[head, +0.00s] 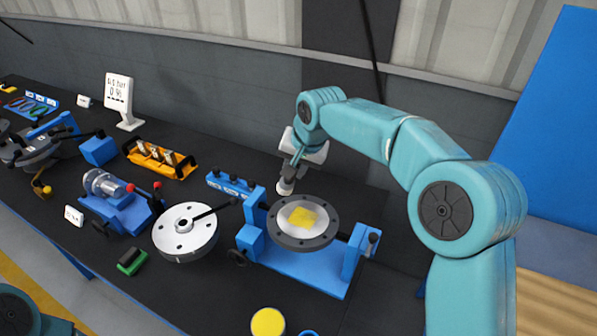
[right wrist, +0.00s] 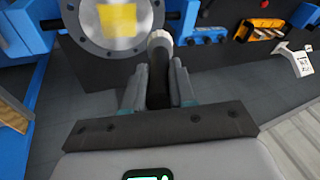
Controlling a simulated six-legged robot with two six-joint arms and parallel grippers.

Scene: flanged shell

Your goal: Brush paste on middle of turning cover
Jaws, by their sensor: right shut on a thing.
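The turning cover (head: 328,232) is a round dark grey flange with bolt holes, held in a blue stand. Its pale middle (head: 287,215) carries a squarish yellow patch of paste (head: 302,217), which also shows in the right wrist view (right wrist: 118,20). My right gripper (head: 291,176) is just behind the cover's upper left edge. It is shut on a brush with a dark handle and a pale round tip (right wrist: 160,38). The tip (head: 285,187) is beside the rim, off the yellow patch; I cannot tell its height. My left gripper is out of view.
A pot with a yellow top (head: 268,322) stands at the front. A white-topped disc with a handle (head: 184,228) stands left of the blue stand (head: 300,275). A blue rack (head: 230,184) is behind, an orange tray (head: 160,158) further left. Bare black table lies around the green block (head: 132,262).

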